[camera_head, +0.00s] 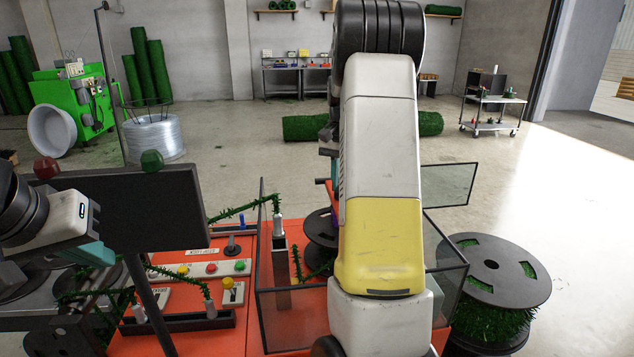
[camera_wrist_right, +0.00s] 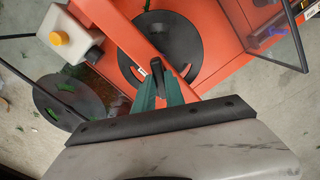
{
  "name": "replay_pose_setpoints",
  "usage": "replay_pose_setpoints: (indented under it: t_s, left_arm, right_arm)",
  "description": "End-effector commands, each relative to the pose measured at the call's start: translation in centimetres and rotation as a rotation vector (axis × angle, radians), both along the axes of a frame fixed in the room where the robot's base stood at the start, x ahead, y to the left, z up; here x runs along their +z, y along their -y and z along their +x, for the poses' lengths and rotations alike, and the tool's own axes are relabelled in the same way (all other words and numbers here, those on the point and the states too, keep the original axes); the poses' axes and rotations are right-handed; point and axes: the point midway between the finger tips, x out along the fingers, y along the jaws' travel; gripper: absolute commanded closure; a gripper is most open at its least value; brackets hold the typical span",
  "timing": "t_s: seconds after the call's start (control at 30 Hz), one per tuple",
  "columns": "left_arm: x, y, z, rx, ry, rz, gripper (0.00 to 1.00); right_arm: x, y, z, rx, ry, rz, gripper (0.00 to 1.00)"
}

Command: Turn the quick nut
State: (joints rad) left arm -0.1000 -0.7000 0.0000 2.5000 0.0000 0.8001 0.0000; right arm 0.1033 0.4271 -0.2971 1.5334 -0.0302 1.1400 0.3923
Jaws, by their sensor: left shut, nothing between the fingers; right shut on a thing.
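In the right wrist view, the teal fingers of my right gripper (camera_wrist_right: 160,90) are closed around a small dark piece, apparently the quick nut (camera_wrist_right: 157,70). It sits by the orange arm in front of the black spool disc (camera_wrist_right: 190,30). Most of the nut is hidden by the fingers. In the head view, my right arm covers the nut and gripper; part of the black spool (camera_head: 318,229) shows beside it. My left gripper (camera_head: 103,253), with teal fingers, is shut and empty at the left, near the dark screen and away from the spool.
The orange machine (camera_head: 180,342) carries clear guard panels (camera_head: 290,320) and a button panel (camera_head: 208,268). A dark screen (camera_head: 150,210) stands left. Open floor lies behind.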

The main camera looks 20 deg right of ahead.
Motion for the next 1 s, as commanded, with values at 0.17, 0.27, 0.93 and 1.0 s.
replay_pose_setpoints:
  t_s: [0.17, 0.27, 0.93, 1.0]
  left_arm:
    - [0.0, 0.0, 0.0, 0.0, 0.0, 0.0, 1.0]
    - [0.0, 0.0, 0.0, 0.0, 0.0, 0.0, 1.0]
    - [0.0, 0.0, 0.0, 0.0, 0.0, 0.0, 1.0]
    - [0.0, 0.0, 0.0, 0.0, 0.0, 0.0, 1.0]
  right_arm:
    - [0.07, 0.07, 0.09, -0.033, 0.004, -0.002, 1.0]
    - [0.07, 0.07, 0.09, -0.039, 0.004, -0.001, 1.0]
    - [0.02, 0.03, 0.04, -0.039, 0.002, -0.001, 0.64]
    - [0.04, 0.02, 0.04, -0.039, 0.001, 0.0, 0.64]
